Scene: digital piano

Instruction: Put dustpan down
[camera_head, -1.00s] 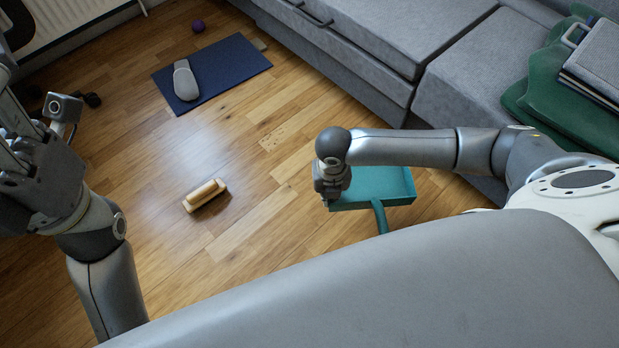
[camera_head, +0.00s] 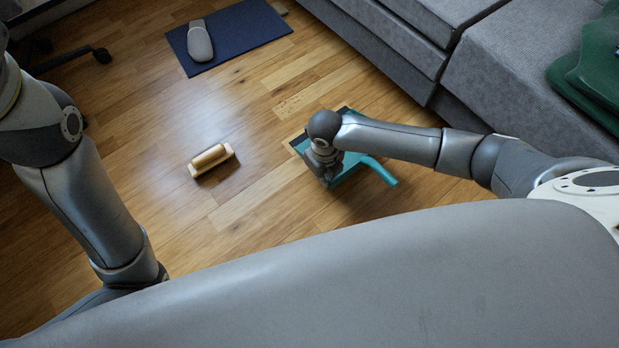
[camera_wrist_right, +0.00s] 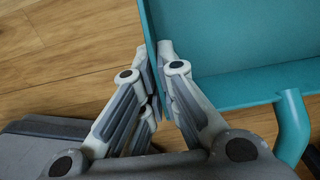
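The teal dustpan (camera_head: 350,164) is low over the wooden floor, with its handle (camera_head: 382,174) pointing to the lower right. My right gripper (camera_head: 324,172) covers part of it in the head view. In the right wrist view my right gripper (camera_wrist_right: 156,52) has a finger on each side of the dustpan's thin side wall (camera_wrist_right: 150,28), shut on it. The dustpan's inside (camera_wrist_right: 235,45) looks empty where it shows. I cannot tell whether it touches the floor. My left arm shows at the left, but its gripper is outside the head view.
A wooden brush (camera_head: 212,160) lies on the floor left of the dustpan. A dark blue mat (camera_head: 248,38) with a grey slipper-like object (camera_head: 199,42) lies farther back. A grey sofa (camera_head: 530,75) stands at the right. Floor around the brush is clear.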

